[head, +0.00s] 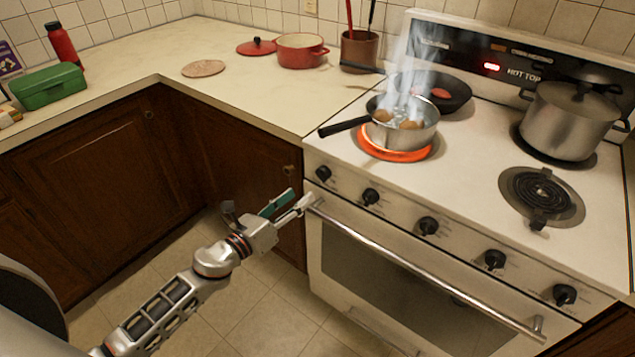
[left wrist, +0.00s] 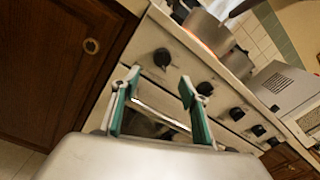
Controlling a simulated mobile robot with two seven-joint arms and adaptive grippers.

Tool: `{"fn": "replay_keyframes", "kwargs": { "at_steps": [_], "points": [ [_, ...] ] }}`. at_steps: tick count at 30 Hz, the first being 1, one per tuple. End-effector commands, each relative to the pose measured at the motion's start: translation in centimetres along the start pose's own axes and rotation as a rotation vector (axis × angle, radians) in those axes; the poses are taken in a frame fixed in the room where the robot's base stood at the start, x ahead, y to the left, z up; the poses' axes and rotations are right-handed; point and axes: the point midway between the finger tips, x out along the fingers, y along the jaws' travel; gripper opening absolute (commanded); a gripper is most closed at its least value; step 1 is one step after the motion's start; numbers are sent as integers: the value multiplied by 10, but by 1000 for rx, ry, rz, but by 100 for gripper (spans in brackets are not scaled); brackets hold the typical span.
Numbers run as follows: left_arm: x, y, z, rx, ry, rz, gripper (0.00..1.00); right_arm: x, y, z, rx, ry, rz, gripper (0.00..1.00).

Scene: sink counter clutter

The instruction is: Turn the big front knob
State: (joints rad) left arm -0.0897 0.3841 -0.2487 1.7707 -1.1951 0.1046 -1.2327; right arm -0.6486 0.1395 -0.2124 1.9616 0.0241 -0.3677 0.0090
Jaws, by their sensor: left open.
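A row of several black knobs runs along the stove's front panel (head: 460,240). They include the leftmost knob (head: 323,173), the second knob (head: 370,196), the middle knob (head: 428,225) and the rightmost knob (head: 564,294). They look close in size, so I cannot tell which is the big one. My left gripper (head: 288,203) is open and empty, low and in front of the stove's left front corner, beside the oven handle's left end. In the left wrist view, the leftmost knob (left wrist: 162,58) shows beyond and between the fingertips (left wrist: 158,88). The second knob (left wrist: 204,88) is by the right fingertip. My right gripper is out of view.
The oven handle (head: 430,272) runs below the knobs. A steaming saucepan (head: 402,128) sits on a glowing orange burner (head: 366,147), its handle pointing left. A skillet (head: 450,92) and a lidded pot (head: 568,120) stand behind. The front right burner (head: 522,188) is bare and dark.

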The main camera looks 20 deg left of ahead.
Motion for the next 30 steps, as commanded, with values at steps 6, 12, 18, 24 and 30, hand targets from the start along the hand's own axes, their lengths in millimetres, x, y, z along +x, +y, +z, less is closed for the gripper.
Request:
{"fn": "replay_keyframes", "kwargs": {
  "at_steps": [6, 12, 18, 24, 30],
  "points": [
    [16, 1, 9, 232, 5, -35, 45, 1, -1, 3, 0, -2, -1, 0],
    [42, -1, 11, 235, 3, -35, 45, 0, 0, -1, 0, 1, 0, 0],
    [72, -1, 10, 231, 3, -35, 45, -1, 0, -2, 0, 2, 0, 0],
    [88, -2, 8, 230, 5, -34, 45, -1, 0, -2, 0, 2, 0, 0],
    [90, -2, 8, 230, 5, -34, 45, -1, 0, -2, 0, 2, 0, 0]
  ]
}}
